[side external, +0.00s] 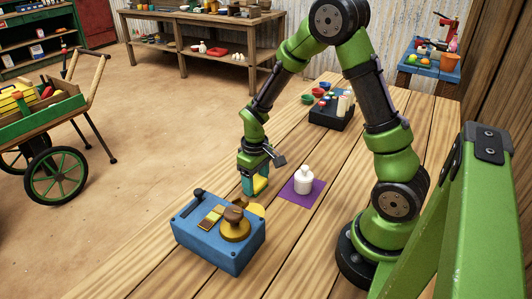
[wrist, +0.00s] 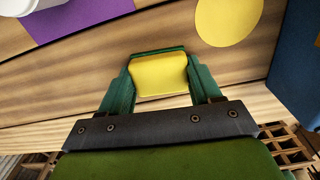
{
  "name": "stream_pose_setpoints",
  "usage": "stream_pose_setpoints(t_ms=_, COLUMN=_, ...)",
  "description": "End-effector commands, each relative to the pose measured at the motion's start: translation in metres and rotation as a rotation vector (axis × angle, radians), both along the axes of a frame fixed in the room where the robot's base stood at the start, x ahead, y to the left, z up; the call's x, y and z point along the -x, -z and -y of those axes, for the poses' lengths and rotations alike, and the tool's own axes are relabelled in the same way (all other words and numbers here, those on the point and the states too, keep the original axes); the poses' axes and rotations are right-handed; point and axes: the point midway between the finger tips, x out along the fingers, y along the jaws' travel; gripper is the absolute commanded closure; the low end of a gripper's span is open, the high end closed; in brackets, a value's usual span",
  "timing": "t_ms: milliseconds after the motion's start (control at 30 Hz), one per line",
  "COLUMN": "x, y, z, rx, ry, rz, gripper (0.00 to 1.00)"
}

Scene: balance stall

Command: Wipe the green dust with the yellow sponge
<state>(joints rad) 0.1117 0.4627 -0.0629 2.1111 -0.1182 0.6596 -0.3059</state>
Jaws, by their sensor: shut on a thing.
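My gripper (side external: 254,187) is shut on the yellow sponge (side external: 261,183), between the blue box and the purple mat. In the wrist view my gripper (wrist: 158,82) has a green finger on each side of the yellow sponge (wrist: 160,76). A dark green strip shows along the sponge's far edge. The sponge is over the wooden table (side external: 165,262); I cannot tell whether it touches the wood. I cannot make out any green dust in either view; the sponge and gripper hide part of the table.
A blue box (side external: 203,238) with brass parts stands close in front of my gripper. A flat yellow disc (wrist: 228,20) lies beside it. A dark tray (side external: 328,119) of containers sits farther back.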

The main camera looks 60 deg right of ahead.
Motion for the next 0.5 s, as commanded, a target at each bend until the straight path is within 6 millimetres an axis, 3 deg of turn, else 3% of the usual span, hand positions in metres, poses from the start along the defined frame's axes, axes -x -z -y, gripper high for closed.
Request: stream_pose_setpoints(t_ms=500, x=-0.002, y=0.000, z=-0.045, rx=0.000, ry=-0.002, rz=-0.001, gripper=0.61)
